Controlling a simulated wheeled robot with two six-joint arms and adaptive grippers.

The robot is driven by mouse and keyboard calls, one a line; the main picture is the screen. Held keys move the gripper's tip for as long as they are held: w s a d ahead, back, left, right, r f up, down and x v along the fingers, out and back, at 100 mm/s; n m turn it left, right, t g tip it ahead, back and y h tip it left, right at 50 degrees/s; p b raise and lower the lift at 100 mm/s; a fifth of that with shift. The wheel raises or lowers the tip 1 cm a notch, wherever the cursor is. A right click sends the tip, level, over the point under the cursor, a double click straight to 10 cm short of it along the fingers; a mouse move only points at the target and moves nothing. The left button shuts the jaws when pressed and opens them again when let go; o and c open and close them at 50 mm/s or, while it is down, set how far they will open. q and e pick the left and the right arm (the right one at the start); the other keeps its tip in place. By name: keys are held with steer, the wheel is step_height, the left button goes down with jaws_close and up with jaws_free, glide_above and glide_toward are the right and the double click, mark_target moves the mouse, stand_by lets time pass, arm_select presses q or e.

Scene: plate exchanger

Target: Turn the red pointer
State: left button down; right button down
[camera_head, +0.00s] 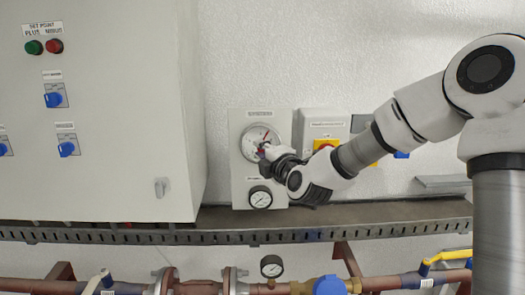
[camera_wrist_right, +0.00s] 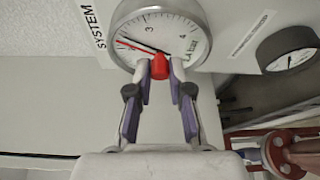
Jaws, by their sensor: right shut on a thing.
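The round white gauge (camera_head: 256,133) is on a grey panel on the wall, and it shows close up in the right wrist view (camera_wrist_right: 172,22). The red pointer (camera_wrist_right: 130,45) lies across its face, with a red knob (camera_wrist_right: 160,66) at the front. A thin black needle is also on the dial. My right gripper (camera_head: 264,153) reaches the gauge from the right. In the right wrist view its two fingertips (camera_wrist_right: 160,70) are shut on the red knob, one on each side. They hide part of the lower dial. My left gripper is not in view.
A smaller gauge (camera_head: 260,197) is below on the same panel (camera_head: 240,180). A box with a red and yellow switch (camera_head: 325,145) is to the right. A large grey cabinet (camera_head: 120,110) stands at left. A metal cable tray (camera_head: 230,235) and pipes run below.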

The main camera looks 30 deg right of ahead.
steer(key=c, duration=1.1)
jaws_free()
steer(key=shift+o, duration=0.2)
